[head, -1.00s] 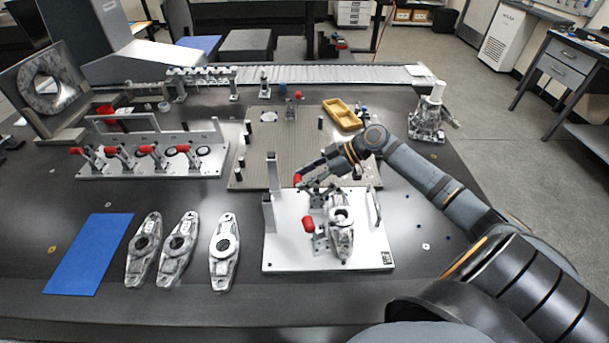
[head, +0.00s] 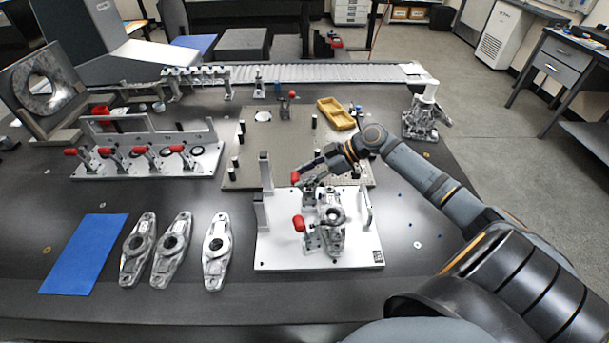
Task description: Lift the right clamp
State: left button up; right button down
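A white fixture plate (head: 284,256) holds a silver casting (head: 331,217) and two clamps with red handles. The near red handle (head: 299,223) stands left of the casting, apart from my grippers. The far red handle (head: 296,179) is at the fingertips of my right gripper (head: 302,177), which reaches in from the right over the back of the plate. The fingers appear to touch this handle. They are too small to tell whether they are closed on it. I cannot tell which handle counts as the right clamp. My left gripper is out of view.
Upright posts (head: 264,190) stand at the plate's left edge, and a metal handle (head: 366,208) at its right. Several loose castings (head: 215,250) and a blue mat (head: 84,255) lie left. A fixture with red-handled clamps (head: 205,163) stands behind them.

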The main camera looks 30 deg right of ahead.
jog(key=c, duration=1.1)
grip_release()
jog(key=shift+s+d+f, duration=0.2)
jog(key=shift+f, duration=0.25)
jog(key=o, duration=0.3)
jog(key=shift+d, duration=0.15)
jog(key=shift+r, duration=0.2)
jog(key=shift+w+a+r, duration=0.1)
jog(key=shift+a+r, duration=0.05)
jog(key=shift+a, duration=0.05)
notch_tip(320, 180, up, 10)
jog(key=shift+f, duration=0.2)
